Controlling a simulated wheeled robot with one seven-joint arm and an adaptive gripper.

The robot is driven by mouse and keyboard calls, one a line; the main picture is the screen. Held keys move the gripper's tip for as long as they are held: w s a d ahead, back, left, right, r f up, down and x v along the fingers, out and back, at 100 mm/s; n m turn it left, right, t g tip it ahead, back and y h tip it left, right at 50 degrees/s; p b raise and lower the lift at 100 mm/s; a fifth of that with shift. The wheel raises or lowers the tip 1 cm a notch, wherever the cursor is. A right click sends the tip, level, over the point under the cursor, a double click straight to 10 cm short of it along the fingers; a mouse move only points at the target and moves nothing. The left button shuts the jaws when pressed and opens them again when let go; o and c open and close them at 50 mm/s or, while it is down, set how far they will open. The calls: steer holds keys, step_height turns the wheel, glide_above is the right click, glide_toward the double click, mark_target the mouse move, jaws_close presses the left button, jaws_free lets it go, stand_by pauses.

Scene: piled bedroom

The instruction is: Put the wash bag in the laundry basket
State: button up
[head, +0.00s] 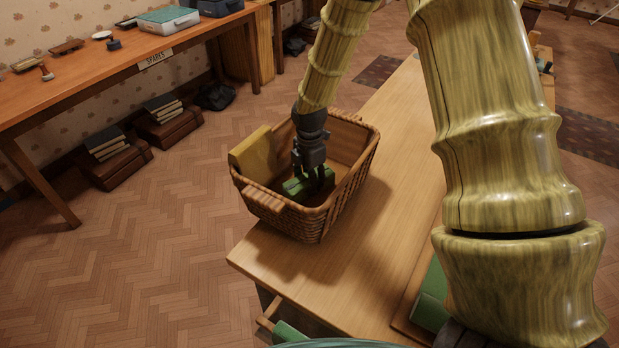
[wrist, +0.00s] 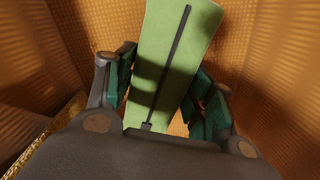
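The wash bag (wrist: 165,55) is green with a dark strip along it. It is low inside the wicker laundry basket (head: 335,222), where part of it shows in the head view (head: 296,187). My gripper (head: 312,178) reaches down into the basket from above, at the bag. In the wrist view its two fingers (wrist: 165,88) stand apart, one on each side of the bag. The left finger overlaps the bag's edge and the right one is close to it; whether both press on it is unclear. The bag's near end is hidden behind my gripper.
A yellow item (head: 252,155) is at the basket's left side. A long bench (head: 110,75) with small objects runs along the wall. Dark cases with books (head: 105,145) lie on the floor.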

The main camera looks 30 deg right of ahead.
steer(key=o, duration=0.4)
steer(key=shift+r, duration=0.15)
step_height(320, 180, up, 12)
steer(key=b, duration=0.2)
stand_by(0.5)
